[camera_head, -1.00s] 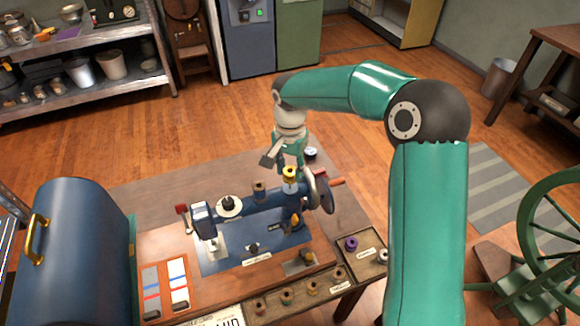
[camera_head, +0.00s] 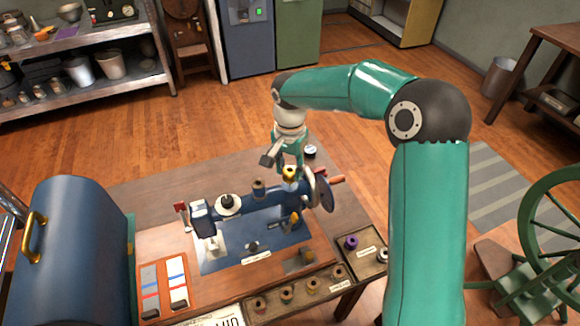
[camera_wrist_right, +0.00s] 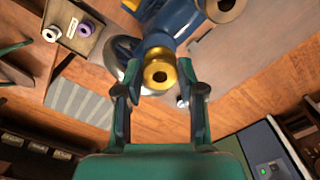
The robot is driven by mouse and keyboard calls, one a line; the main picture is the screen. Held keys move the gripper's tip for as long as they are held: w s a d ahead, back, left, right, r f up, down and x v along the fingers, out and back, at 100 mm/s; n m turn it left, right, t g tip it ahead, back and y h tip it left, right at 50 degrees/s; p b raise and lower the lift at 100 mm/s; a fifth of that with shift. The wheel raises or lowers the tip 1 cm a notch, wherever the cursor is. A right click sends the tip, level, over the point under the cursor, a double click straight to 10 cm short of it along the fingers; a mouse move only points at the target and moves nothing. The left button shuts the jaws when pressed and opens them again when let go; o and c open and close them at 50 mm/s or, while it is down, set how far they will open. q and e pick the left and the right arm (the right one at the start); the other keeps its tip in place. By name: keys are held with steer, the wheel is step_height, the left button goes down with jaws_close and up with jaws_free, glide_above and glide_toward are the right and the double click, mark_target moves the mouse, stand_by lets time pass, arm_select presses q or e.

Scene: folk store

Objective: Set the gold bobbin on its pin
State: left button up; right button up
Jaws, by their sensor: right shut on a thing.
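The gold bobbin (camera_head: 289,174) is at the top of the blue sewing machine (camera_head: 268,226), near its handwheel (camera_head: 321,190). My right gripper (camera_head: 289,166) comes down over it from behind and is shut on it. In the right wrist view the gold bobbin (camera_wrist_right: 160,73) sits between the two fingertips, its round end and dark centre hole facing the camera. The pin is hidden under the bobbin, and I cannot tell whether the bobbin is seated on it. My left gripper is not in view.
A brown spool (camera_head: 258,188) stands on the machine just left of the bobbin. A tray (camera_head: 368,265) with a purple spool (camera_head: 351,242) and a box of several spools (camera_head: 285,297) lie at the front. A blue domed case (camera_head: 75,250) stands at the left.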

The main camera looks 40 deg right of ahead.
steer(key=shift+f, duration=0.1)
steer(key=shift+f+b, duration=0.65)
steer(key=shift+f, duration=0.05)
steer(key=shift+f, duration=0.1)
steer(key=shift+f+b, duration=0.35)
steer(key=shift+b, duration=0.05)
stand_by(0.4)
steer(key=o, duration=0.9)
steer(key=shift+r, duration=0.15)
